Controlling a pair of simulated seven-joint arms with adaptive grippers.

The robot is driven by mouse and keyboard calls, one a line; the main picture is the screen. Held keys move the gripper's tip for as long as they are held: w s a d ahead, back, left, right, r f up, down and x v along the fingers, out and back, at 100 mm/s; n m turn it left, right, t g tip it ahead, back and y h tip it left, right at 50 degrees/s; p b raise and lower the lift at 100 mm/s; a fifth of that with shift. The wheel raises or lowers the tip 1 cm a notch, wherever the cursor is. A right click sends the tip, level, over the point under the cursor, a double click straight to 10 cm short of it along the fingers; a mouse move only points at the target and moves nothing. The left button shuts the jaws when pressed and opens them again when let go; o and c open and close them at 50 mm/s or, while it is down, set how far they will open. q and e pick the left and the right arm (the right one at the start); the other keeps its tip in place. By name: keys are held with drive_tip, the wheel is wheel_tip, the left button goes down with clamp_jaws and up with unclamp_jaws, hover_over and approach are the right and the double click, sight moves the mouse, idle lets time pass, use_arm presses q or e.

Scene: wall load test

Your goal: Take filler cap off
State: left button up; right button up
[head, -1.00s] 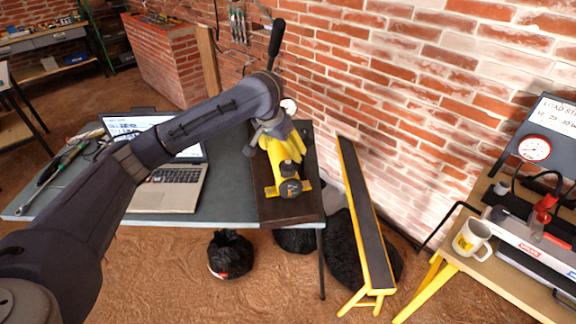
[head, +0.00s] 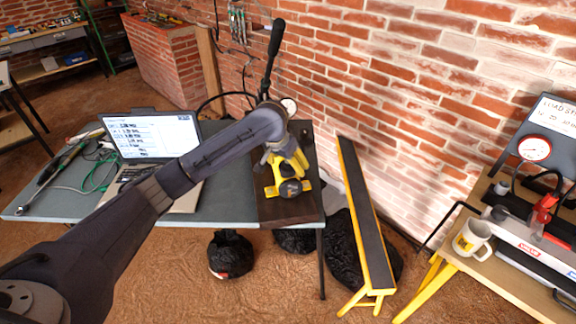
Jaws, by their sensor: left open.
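The yellow hand pump (head: 291,158) sits on a dark board (head: 290,209) at the right end of the grey table. Its round dark end faces me, and its long black-gripped lever (head: 275,40) stands up behind. I cannot make out the filler cap; my left arm covers part of the pump. My left gripper (head: 272,148) is at the pump's upper left side, mostly hidden behind its own wrist. It is open, and I cannot tell whether it touches the pump. My right gripper is not in view.
An open laptop (head: 153,136) stands on the table (head: 228,190) left of the pump, with cables and tools beyond. A gauge (head: 288,106) shows behind the pump, near the brick wall. A narrow yellow-framed bench (head: 365,220) and a bench with a mug (head: 473,240) are right.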

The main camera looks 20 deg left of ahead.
use_arm(q)
drive_tip(key=shift+w+f, duration=0.1)
drive_tip(key=shift+f, duration=0.1)
drive_tip(key=c, duration=1.2)
